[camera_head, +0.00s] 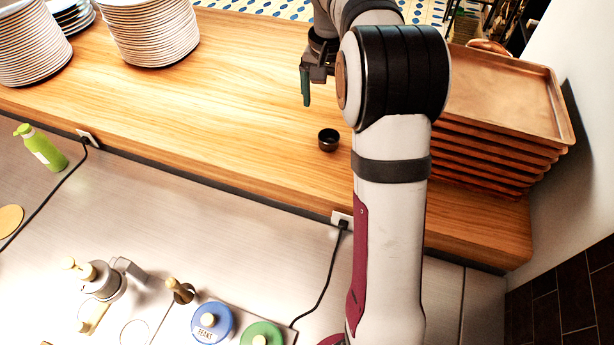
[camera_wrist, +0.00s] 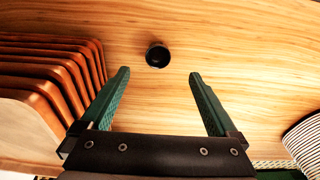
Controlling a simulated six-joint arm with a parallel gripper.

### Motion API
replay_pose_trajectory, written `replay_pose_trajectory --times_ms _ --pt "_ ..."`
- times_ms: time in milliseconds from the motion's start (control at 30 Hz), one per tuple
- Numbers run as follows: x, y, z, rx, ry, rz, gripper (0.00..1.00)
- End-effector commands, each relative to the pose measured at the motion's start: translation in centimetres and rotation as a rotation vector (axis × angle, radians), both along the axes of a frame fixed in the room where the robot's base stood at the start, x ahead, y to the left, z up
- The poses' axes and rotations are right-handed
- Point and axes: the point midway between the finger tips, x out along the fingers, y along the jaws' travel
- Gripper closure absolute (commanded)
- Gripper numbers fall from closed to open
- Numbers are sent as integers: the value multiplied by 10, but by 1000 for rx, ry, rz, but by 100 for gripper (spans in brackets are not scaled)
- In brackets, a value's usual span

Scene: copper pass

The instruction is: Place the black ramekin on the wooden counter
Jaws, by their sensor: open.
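The black ramekin (camera_head: 328,139) stands upright on the wooden counter (camera_head: 240,110), just left of my arm in the head view. It also shows in the wrist view (camera_wrist: 158,55), above and between the fingertips, apart from both. My gripper (camera_wrist: 160,75) is open and empty, its two green fingers spread wide. In the head view my gripper (camera_head: 306,88) hangs over the counter, farther back than the ramekin, and one finger shows clearly.
A stack of copper-brown trays (camera_head: 500,95) stands to the right, close to the arm. Stacked plates (camera_head: 150,30) stand at the back left. A green bottle (camera_head: 42,148) and lidded containers (camera_head: 212,322) are on the lower steel surface. The counter's middle is clear.

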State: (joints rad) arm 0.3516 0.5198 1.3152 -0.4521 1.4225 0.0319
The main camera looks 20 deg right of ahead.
Motion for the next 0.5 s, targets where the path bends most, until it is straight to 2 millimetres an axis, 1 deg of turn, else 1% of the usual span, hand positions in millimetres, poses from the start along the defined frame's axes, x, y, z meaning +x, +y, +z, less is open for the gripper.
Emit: replay_pose_trajectory --times_ms 33,67,100,133,167,200,267,300,400,433,500 --pt "-13 19 11 11 -1 22 5" --pt "-27 35 17 24 1 40 5" --pt "-50 61 26 44 6 70 5" --pt "-72 81 31 62 11 95 5" --pt "-96 101 34 80 17 120 5" --pt "-130 125 34 105 26 153 5" --pt "-182 156 29 140 42 198 5" --pt "-215 173 22 162 52 225 5" --pt "-279 197 -1 200 74 275 5" --pt "-291 201 -7 209 79 284 5" --pt "-310 206 -16 220 88 299 5"
